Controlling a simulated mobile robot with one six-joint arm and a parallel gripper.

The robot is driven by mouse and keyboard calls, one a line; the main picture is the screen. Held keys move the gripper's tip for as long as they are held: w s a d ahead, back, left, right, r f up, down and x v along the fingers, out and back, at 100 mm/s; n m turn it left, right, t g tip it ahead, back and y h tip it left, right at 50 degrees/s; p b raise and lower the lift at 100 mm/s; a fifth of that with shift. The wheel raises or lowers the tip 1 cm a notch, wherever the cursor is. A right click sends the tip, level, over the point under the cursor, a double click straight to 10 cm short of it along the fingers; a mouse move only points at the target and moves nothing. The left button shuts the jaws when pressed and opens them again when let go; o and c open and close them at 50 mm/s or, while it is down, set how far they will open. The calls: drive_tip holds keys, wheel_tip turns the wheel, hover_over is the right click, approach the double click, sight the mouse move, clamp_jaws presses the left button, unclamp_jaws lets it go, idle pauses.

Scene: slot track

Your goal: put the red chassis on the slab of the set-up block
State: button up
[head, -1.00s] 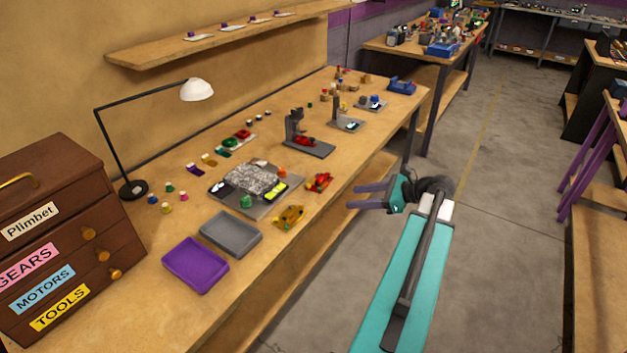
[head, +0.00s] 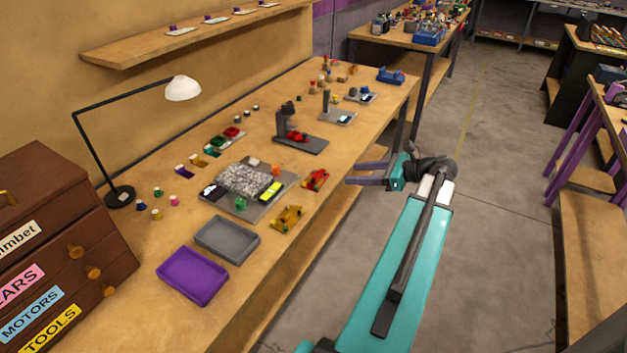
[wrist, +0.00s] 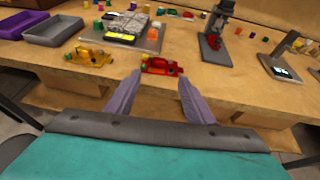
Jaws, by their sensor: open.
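The red chassis (head: 316,180) lies near the front edge of the bench, right of the grey tray of parts. In the wrist view the red chassis (wrist: 163,67) shows ahead, between the fingertips in the picture. My gripper (head: 352,173) is open and empty, off the bench's front edge and apart from the chassis. Two stands have flat bases: a dark one (head: 312,146) with a post and a red piece on it, and a smaller grey one (head: 340,117) with a post and a small display. I cannot tell surely which is the set-up block.
A yellow chassis (head: 288,218) lies left of the red one. A grey bin (head: 228,240) and purple bin (head: 193,277) sit at the near end. A lamp (head: 120,196) stands behind. Bare bench top lies between the red chassis and the dark stand.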

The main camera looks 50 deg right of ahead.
approach(314, 175)
drive_tip(key=shift+f+p+x, duration=0.2)
drive_tip(key=shift+p+x, duration=0.15)
drive_tip(key=shift+x, duration=0.95)
drive_tip(key=shift+d, duration=0.15)
drive_tip(key=shift+p+x, duration=0.55)
drive_tip(key=shift+x, duration=2)
drive_tip(key=shift+c, duration=0.3)
clamp_jaws()
drive_tip(key=shift+r, duration=0.25)
